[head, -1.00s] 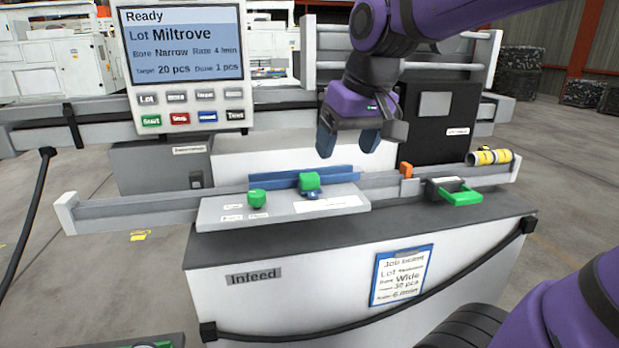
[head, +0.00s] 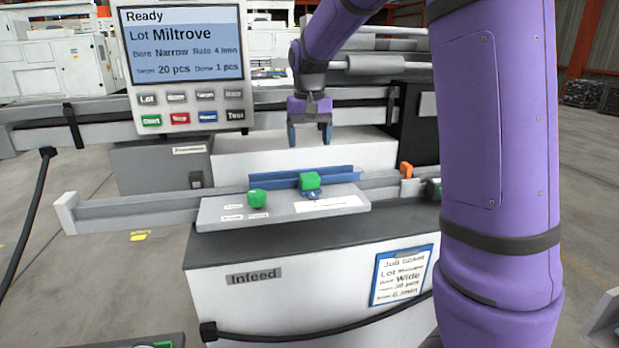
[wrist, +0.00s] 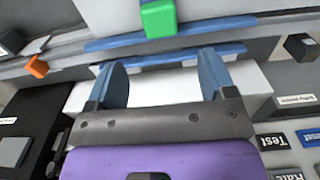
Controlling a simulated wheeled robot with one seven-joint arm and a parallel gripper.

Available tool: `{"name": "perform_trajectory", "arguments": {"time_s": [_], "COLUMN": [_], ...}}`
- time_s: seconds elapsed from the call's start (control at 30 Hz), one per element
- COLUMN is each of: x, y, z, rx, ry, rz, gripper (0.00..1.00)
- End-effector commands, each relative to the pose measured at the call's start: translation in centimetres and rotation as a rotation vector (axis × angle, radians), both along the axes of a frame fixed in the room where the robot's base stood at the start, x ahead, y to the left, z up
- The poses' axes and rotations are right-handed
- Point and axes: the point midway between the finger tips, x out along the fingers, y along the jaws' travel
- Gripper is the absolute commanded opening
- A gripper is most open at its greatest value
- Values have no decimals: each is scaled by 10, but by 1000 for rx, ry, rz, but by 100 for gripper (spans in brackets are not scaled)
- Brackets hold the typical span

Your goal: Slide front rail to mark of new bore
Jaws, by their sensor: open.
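The blue front rail (head: 283,184) lies along the back of a grey plate, with a green block (head: 310,181) on it and a small blue pointer (head: 312,195) below the block. In the wrist view the green block (wrist: 158,18) sits on the front rail (wrist: 105,44), with a second blue rail (wrist: 185,56) parallel to it. My gripper (head: 309,138) is open and empty, fingers down, above and behind the rails. In the wrist view my gripper (wrist: 163,75) has its fingers apart, short of the green block. The plate's small labels are unreadable.
A green knob (head: 257,198) stands left of the block on the grey plate (head: 225,213). An orange block (head: 406,170) sits on the bar at right. The control panel (head: 186,70) reads Narrow; the job card (head: 402,276) reads Wide. My arm hides the right side.

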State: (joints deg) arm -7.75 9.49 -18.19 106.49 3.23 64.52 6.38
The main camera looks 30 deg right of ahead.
Motion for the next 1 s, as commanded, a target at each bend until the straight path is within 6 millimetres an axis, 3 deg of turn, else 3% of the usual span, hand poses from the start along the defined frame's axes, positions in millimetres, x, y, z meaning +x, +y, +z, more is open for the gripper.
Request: {"name": "perform_trajectory", "arguments": {"time_s": [0.6,1.0], "x": [-1,-1], "y": [0,0], "z": [-92,-104], "rx": [1,1], "ry": [3,0], "rz": [-1,0], "gripper": [77,77]}}
